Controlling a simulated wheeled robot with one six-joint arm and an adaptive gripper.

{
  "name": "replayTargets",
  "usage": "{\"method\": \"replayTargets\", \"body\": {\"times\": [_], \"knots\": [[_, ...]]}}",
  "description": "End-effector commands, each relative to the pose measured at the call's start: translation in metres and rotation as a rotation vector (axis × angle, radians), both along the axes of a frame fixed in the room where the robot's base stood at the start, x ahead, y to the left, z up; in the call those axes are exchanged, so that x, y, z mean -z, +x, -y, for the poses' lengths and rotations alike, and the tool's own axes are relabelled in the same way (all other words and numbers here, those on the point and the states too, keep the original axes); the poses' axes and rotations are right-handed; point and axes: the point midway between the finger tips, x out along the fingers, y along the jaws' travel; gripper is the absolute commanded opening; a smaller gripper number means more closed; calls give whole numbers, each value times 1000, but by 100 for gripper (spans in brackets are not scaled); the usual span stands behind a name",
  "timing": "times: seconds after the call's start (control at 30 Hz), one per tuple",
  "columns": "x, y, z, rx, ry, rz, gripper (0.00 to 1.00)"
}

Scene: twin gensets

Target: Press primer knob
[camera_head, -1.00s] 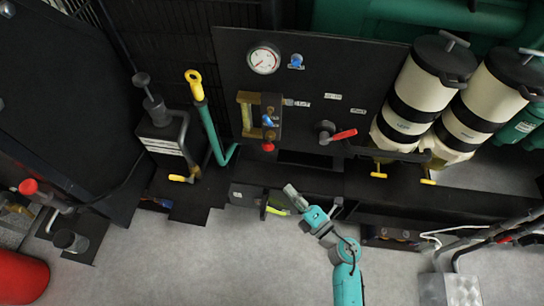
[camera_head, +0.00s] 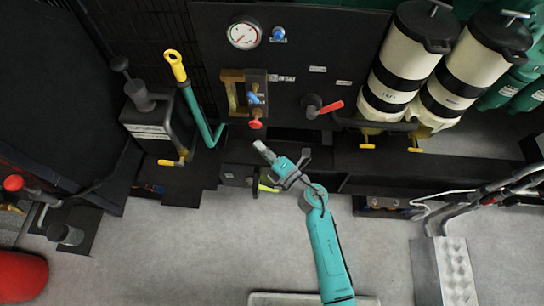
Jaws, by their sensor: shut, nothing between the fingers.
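Several knobs are in the head view, and the labels are too small to show which is the primer knob. A black plunger knob (camera_head: 120,64) tops a dark unit (camera_head: 150,122) with a white label at the left. A blue knob (camera_head: 279,33) is on the black panel beside the gauge. A red knob (camera_head: 256,124) sits below a brass-framed sight glass (camera_head: 233,92). My gripper (camera_head: 263,148) is shut and empty, just below the red knob in the picture. Whether it touches anything cannot be told.
A red-handled valve (camera_head: 324,109) is right of the red knob. Two cream-and-black filter canisters (camera_head: 405,65) stand at the upper right. A teal pipe with a yellow handle (camera_head: 175,66) rises at the left. Grey floor (camera_head: 180,240) lies open in front.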

Motion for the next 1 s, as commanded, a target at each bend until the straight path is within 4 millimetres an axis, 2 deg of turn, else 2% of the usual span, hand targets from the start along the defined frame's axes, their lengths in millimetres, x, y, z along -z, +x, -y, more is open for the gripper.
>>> {"method": "replayTargets", "body": {"times": [0.03,0.13,0.3,0.83,1.0], "knots": [[-2,6,-8,-3,0,2,0],[-3,22,-5,1,-1,2,0],[-4,38,-6,1,-1,1,0],[-5,46,-5,0,-1,1,0],[-6,61,-5,0,0,1,0]]}}
